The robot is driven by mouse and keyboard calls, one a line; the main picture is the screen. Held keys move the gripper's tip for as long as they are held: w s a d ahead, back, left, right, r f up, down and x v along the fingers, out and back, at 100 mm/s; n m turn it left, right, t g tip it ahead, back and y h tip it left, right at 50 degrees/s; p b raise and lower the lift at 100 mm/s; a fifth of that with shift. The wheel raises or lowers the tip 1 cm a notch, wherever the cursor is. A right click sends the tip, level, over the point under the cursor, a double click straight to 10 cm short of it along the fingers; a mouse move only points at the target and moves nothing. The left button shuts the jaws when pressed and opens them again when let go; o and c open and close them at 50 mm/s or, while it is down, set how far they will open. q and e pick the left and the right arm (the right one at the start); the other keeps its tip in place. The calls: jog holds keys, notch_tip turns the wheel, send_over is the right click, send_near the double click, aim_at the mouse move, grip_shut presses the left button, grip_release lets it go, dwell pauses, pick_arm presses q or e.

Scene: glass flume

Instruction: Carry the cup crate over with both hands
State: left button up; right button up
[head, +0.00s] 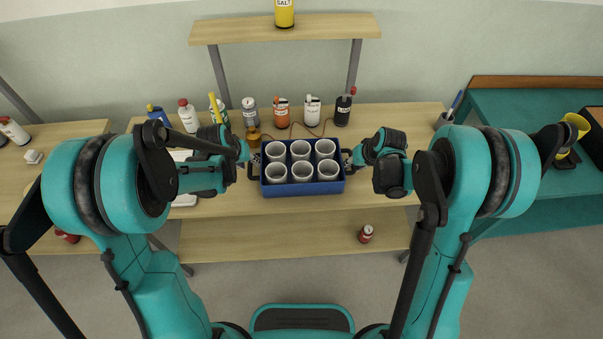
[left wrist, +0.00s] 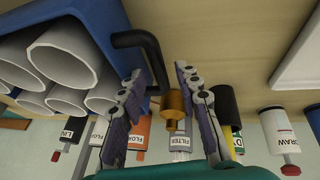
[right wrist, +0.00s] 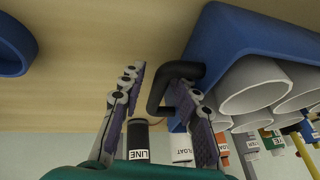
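The blue cup crate (head: 303,189) stands on the wooden table and holds several white cups (head: 302,171) in two rows. It has a black handle at each end. My left gripper (head: 250,162) is at the crate's left end; in the left wrist view its fingers (left wrist: 158,75) are apart, with the left handle (left wrist: 152,50) reaching between them. My right gripper (head: 351,160) is at the right end; in the right wrist view its fingers (right wrist: 158,80) are apart, with the right handle (right wrist: 157,98) between them, close to the right finger.
Several bottles (head: 281,112) stand along the table's back behind the crate. A small amber bottle (head: 253,137) is close behind its left end. A white tray (left wrist: 300,55) lies beside my left gripper. A blue round object (right wrist: 12,62) lies beyond my right gripper. A teal bench (head: 510,108) stands at right.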

jog(key=shift+r, duration=0.15)
pick_arm(q)
jog(key=v, duration=0.5)
jog(key=shift+s+r, duration=0.1)
jog(key=shift+r, duration=0.05)
pick_arm(e)
jog(key=v, duration=1.1)
jog(key=shift+s+r, duration=0.15)
jog(key=shift+r, duration=0.15)
jog(key=shift+d, duration=0.1)
pick_arm(q)
jog(key=shift+s+r, duration=0.1)
pick_arm(e)
jog(key=shift+s, duration=0.1)
